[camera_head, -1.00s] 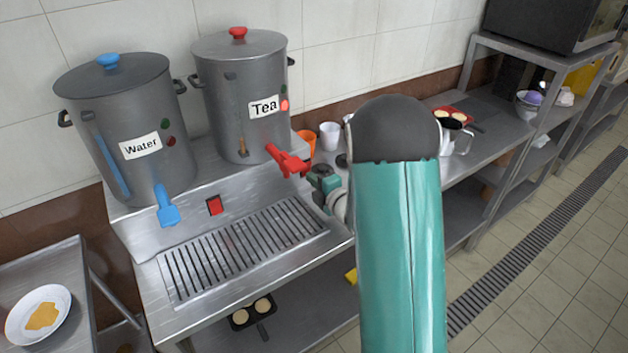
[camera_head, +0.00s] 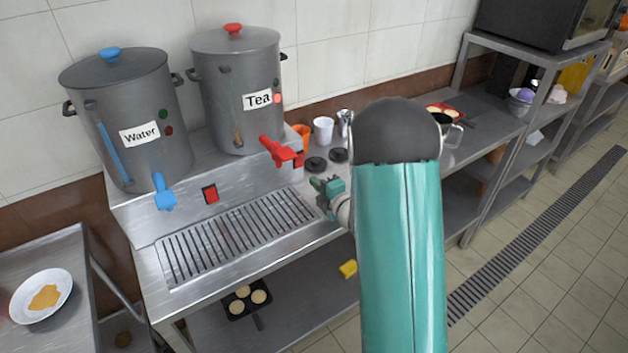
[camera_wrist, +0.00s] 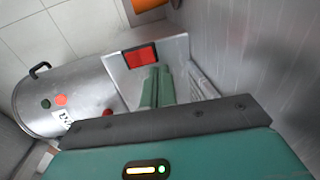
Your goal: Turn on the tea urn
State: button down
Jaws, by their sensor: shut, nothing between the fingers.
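The tea urn (camera_head: 240,110) is a grey metal pot with a red-knobbed lid, a "Tea" label and a red tap (camera_head: 280,151). Its red light (camera_head: 277,98) looks bright; the green light (camera_head: 277,84) above looks dark. A red switch (camera_head: 298,159) sits on the counter's front panel, partly behind the tap. In the wrist view the urn (camera_wrist: 65,95) lies at left and the red switch (camera_wrist: 140,56) shows fully. My gripper (camera_head: 321,186) is shut and empty, in front of the panel, to the right of and below the tap. Its fingers (camera_wrist: 157,85) point toward the switch; contact cannot be told.
The water urn (camera_head: 130,120) stands at left, with a blue tap (camera_head: 163,193) and its own red switch (camera_head: 210,194). A drain grate (camera_head: 235,235) lies in front. An orange cup (camera_head: 302,136), a white cup (camera_head: 323,130) and black discs (camera_head: 316,164) are beyond my gripper.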

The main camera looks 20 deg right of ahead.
jog(key=v, duration=0.2)
jog(key=f+v, duration=0.1)
jog(key=v, duration=0.4)
jog(key=shift+s+d+f, duration=0.1)
jog(key=shift+s+f, duration=0.25)
jog(key=shift+s, duration=0.15)
jog(key=shift+r, duration=0.1)
jog(key=shift+w+r, duration=0.2)
jog(key=shift+r, duration=0.1)
jog(key=s+a+r+m+g+h, duration=0.1)
jog(key=s+r+m+g+h, duration=0.15)
jog(key=r+m, duration=0.3)
jog(key=s+a+r+m+g+h, duration=0.1)
jog(key=a+r+m+g+h, duration=0.15)
jog(key=r+m, duration=0.3)
jog(key=s+a+r+m+g, duration=0.2)
jog(key=s+a+m, duration=0.1)
jog(key=s, duration=0.4)
jog(key=s+a+r+m+g+y, duration=0.1)
jog(key=s+a+r+m, duration=0.1)
jog(key=s, duration=0.5)
jog(key=s+a+r+m+g, duration=0.2)
jog(key=s+a+r+m, duration=0.1)
jog(key=s, duration=0.4)
jog(key=a+m, duration=0.1)
jog(key=a, duration=0.1)
jog(key=shift+s+a+g+y, duration=0.3)
jog(key=shift+a+y, duration=0.05)
jog(key=shift+y, duration=0.05)
